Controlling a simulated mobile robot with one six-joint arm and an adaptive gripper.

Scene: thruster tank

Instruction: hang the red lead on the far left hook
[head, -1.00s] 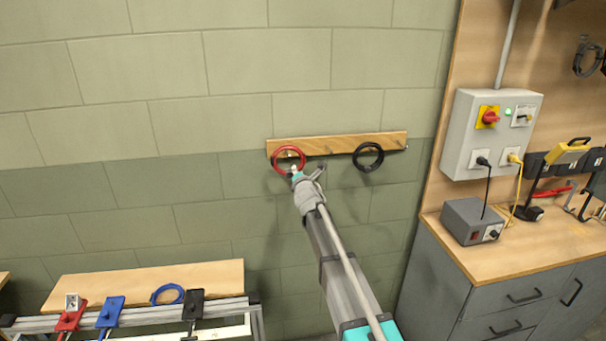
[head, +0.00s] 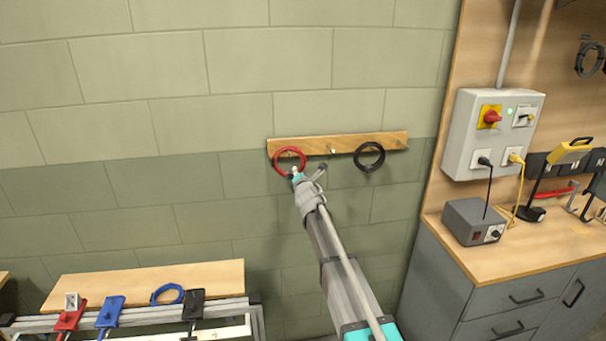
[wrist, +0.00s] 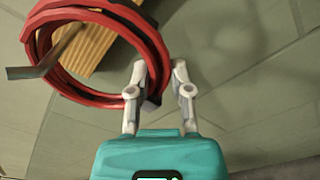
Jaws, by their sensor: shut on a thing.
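The red lead (head: 277,161) is a coiled ring at the left end of the wooden hook rail (head: 345,143) on the wall. In the wrist view the red coil (wrist: 92,99) has a dark metal hook (wrist: 42,72) reaching into its opening, with the rail's wood behind. My gripper (head: 297,174) is shut on the coil's lower edge; in the wrist view its fingers (wrist: 158,80) pinch the coil's right side. Whether the coil's weight rests on the hook I cannot tell.
A black coiled lead (head: 369,157) hangs farther right on the rail. A blue coiled lead (head: 167,294) lies on a wooden board (head: 150,279) at lower left. A grey switch box (head: 487,135) and workbench (head: 520,245) stand to the right. The wall left of the rail is clear.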

